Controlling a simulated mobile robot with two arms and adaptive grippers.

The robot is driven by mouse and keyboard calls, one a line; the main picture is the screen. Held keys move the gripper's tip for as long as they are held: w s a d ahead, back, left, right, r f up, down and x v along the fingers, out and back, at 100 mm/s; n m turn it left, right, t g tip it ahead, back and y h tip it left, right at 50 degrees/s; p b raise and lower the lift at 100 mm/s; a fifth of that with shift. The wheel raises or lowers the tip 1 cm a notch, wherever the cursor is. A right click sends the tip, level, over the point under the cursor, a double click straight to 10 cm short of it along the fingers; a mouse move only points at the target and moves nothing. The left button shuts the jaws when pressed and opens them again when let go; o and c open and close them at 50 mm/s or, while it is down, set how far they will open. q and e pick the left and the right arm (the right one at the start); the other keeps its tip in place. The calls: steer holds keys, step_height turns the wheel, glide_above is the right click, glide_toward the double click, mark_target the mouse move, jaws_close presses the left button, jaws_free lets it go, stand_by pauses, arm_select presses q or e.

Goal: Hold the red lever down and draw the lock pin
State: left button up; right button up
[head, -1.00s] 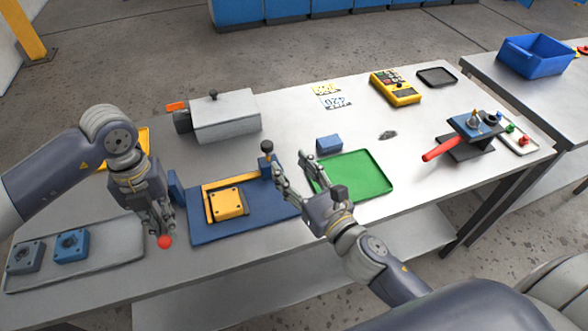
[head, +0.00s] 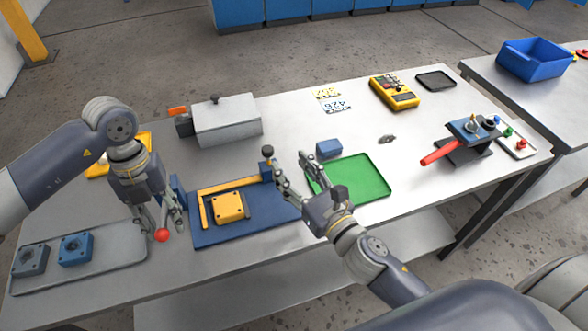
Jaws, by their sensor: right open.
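The blue fixture (head: 230,236) lies near the table's front edge, with a yellow angled bar (head: 207,214) and a yellow block (head: 229,207) on it. A red ball (head: 162,236), seemingly the lever's knob, shows at its left; the rest of that lever is hidden. My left gripper (head: 160,220) is open above the ball, with fingers spread; contact cannot be told. A dark knob (head: 267,151), perhaps the lock pin's head, tops a post at the fixture's back right corner. My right gripper (head: 290,172) is open and empty just right of this knob.
A green tray (head: 362,185) and small blue block (head: 329,149) lie right of my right gripper. A grey tray (head: 110,276) with two blocks is at left. A grey box (head: 226,120) stands behind. A red-handled valve (head: 440,152) is far right.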

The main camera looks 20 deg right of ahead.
arm_select(q)
steer(key=shift+r+p, duration=1.9)
steer(key=shift+r, duration=1.6)
steer(key=shift+f, duration=0.1)
